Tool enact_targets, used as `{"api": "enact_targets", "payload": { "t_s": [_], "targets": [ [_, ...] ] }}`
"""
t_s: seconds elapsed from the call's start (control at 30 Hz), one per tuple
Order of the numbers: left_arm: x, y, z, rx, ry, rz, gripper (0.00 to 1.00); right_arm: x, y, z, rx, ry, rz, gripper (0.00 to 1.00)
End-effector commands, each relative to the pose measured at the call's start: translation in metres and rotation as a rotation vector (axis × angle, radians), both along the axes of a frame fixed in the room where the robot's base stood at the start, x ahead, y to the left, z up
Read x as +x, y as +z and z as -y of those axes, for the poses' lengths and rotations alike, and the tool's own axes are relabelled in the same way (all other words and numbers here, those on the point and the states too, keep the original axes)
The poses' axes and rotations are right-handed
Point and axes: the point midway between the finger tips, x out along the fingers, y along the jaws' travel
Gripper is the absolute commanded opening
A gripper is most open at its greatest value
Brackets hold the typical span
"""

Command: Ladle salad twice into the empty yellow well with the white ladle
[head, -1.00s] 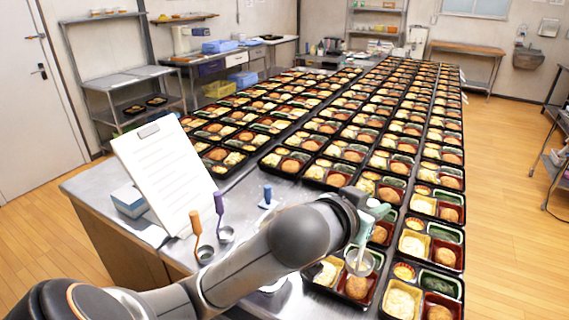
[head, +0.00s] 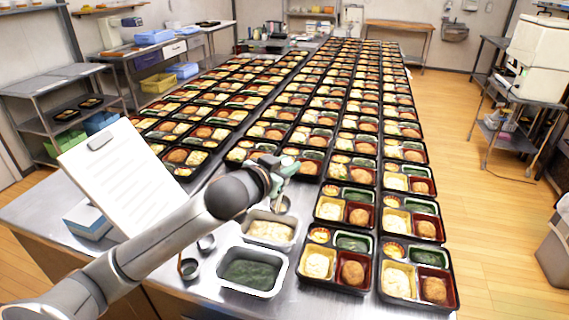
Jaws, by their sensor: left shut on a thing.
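My left gripper (head: 288,172) is shut on the white ladle, whose handle is mostly hidden by the gripper and wrist. The ladle's bowl (head: 282,204) hangs at the back right edge of a metal pan of pale salad (head: 247,234); I cannot tell whether it touches the salad. Black bento trays with yellow and red wells stand to the right. The nearest yellow wells, such as the front left tray's (head: 305,272), hold pale salad. I cannot make out an empty yellow well; the gripper hides part of the trays behind it. My right gripper is not in view.
A second metal pan (head: 222,284) of dark greens stands in front of the salad pan. A clipboard (head: 118,178) leans at the left above a small box (head: 88,219). Small ladle cups (head: 188,268) stand by my arm. Long rows of filled trays cover the table behind.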

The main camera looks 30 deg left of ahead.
Motion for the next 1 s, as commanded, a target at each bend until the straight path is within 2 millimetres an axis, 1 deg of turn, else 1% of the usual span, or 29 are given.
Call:
{"api": "enact_targets", "payload": {
  "t_s": [0.1,0.27,0.57,0.83,1.0],
  "targets": [
    [0.002,-0.005,-0.005,0.009,-0.003,0.006,0.0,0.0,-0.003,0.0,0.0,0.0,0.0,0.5],
    [0.002,-0.016,-0.005,0.009,-0.003,0.007,0.0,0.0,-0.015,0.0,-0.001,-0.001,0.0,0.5],
    [0.002,-0.053,-0.004,0.008,-0.004,0.007,0.0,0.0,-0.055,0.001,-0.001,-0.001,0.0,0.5],
    [0.002,-0.089,-0.004,0.007,-0.003,0.005,0.0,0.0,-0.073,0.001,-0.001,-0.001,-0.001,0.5],
    [0.002,-0.104,-0.004,0.008,-0.004,0.007,0.0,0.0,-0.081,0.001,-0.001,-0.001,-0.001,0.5]
  ]
}}
